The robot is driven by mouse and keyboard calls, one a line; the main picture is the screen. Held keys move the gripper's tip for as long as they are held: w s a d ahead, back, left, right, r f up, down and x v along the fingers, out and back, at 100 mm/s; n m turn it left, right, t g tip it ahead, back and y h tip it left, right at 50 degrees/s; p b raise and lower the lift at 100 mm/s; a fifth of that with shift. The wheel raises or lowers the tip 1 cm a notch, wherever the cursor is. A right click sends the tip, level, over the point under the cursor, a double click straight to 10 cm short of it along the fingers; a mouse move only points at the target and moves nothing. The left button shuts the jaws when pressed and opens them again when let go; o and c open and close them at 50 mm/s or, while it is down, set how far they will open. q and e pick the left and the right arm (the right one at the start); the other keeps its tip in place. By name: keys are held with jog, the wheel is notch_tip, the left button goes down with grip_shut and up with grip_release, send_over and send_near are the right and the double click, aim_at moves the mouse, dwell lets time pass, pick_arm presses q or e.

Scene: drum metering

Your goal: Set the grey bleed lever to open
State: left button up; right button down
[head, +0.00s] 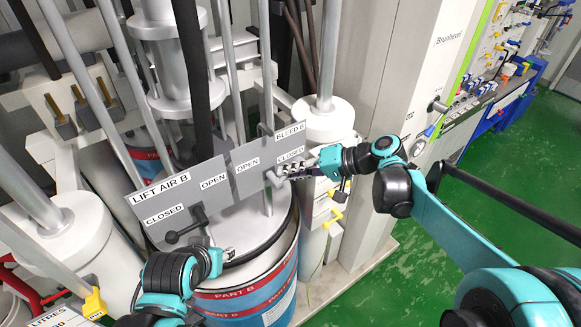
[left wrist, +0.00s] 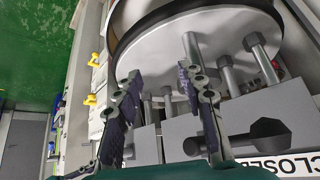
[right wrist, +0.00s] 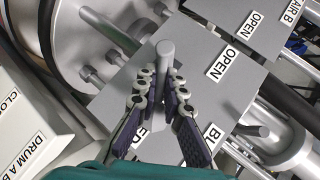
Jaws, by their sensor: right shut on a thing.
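The grey bleed lever (head: 278,179) is on the BLEED B panel (head: 252,181), on the side of the CLOSED label. It also shows in the right wrist view (right wrist: 165,58), between the fingers. My right gripper (head: 305,168) is shut on the lever; it also shows in the right wrist view (right wrist: 158,88). The fingers hide part of the lever and of the CLOSED label. The OPEN label (right wrist: 252,25) is to the upper right there. My left gripper (left wrist: 162,82) is open and empty, in front of the drum and below the lift air panel in the head view.
The LIFT AIR B panel (head: 170,196) carries a black lever (head: 186,226) turned toward CLOSED. A blue and red drum (head: 245,300) stands below the panels. Yellow-handled valves (head: 333,215) are to the right of the drum.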

jog(key=r+h+p, duration=0.1)
jog(key=a+r+n+t+h+p, duration=0.1)
jog(key=shift+s+n+h, duration=0.1)
jog(key=shift+n+h, duration=0.2)
jog(key=shift+s+a+r+n+t+h+p, duration=0.15)
jog(key=shift+a+n+t+h+p, duration=0.1)
jog(key=shift+n+t+h+p, duration=0.25)
jog(key=shift+s+a+r+n+t+h+p, duration=0.1)
jog(key=shift+s+a+n+t+h+p, duration=0.15)
jog(key=shift+h+p, duration=0.35)
jog(key=shift+s+a+n+t+h, duration=0.2)
jog(key=shift+n+t+h, duration=0.3)
jog(key=shift+h, duration=0.4)
jog(key=shift+s+a+n+t+h, duration=0.15)
jog(key=shift+a+n+t+h, duration=0.25)
jog(key=shift+t+h, duration=0.3)
jog(key=shift+d, duration=0.1)
jog(key=c, duration=1.6)
grip_release()
jog(key=shift+r, duration=0.1)
jog(key=shift+s, duration=0.1)
